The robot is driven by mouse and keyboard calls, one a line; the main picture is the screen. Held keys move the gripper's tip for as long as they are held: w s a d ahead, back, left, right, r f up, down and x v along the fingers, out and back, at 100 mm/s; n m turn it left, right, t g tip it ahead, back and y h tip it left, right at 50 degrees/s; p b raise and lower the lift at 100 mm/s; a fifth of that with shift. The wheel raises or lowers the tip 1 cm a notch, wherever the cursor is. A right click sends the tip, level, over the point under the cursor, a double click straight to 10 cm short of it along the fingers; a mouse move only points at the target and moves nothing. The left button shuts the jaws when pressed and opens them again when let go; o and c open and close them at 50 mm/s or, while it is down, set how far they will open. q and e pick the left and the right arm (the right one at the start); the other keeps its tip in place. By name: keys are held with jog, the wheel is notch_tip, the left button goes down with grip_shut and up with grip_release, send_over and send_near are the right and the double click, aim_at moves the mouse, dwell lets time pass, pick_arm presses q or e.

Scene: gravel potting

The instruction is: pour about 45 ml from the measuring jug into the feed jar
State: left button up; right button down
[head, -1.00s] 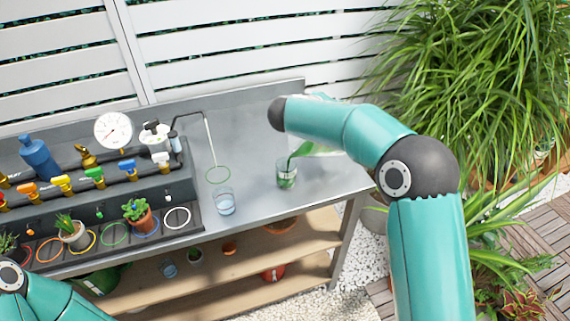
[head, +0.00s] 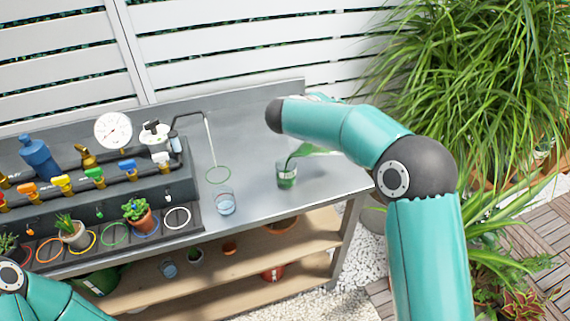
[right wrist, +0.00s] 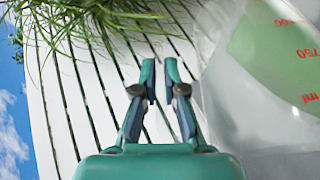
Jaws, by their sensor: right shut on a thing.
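The feed jar (head: 287,180), a clear glass with green liquid in it, stands upright on the metal bench top in the head view. The measuring jug is tilted beside and above it, mostly hidden behind my right arm; its green liquid (head: 309,149) shows, and a green stream runs down into the jar. In the right wrist view the clear jug (right wrist: 240,85) fills the right side, with red markings and green liquid. My right gripper (right wrist: 160,72) is shut on the jug, though the gripped part is hard to make out. My left gripper is out of view.
A rack with coloured taps (head: 95,176), a gauge (head: 113,130) and potted plants (head: 138,214) fills the bench's left. Bare bench lies right of the jar.

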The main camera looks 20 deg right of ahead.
jog(key=d+f+g+y, duration=0.1)
jog(key=d+f+y, duration=0.1)
jog(key=shift+d+f+m+p, duration=0.1)
jog(key=shift+d+m+p, duration=0.25)
jog(key=shift+m, duration=0.05)
jog(key=shift+w+d+f+y+p, duration=0.3)
jog(key=shift+d+f+y+p, duration=0.5)
jog(key=shift+y+p, duration=0.25)
jog(key=shift+s+a, duration=0.1)
jog(key=shift+a, duration=0.1)
jog(key=shift+p, duration=0.35)
jog(key=shift+d+f+y, duration=0.3)
jog(key=shift+f+y, duration=0.05)
jog(key=shift+f, duration=0.2)
jog(key=shift+a, duration=0.1)
jog(key=shift+g, duration=0.3)
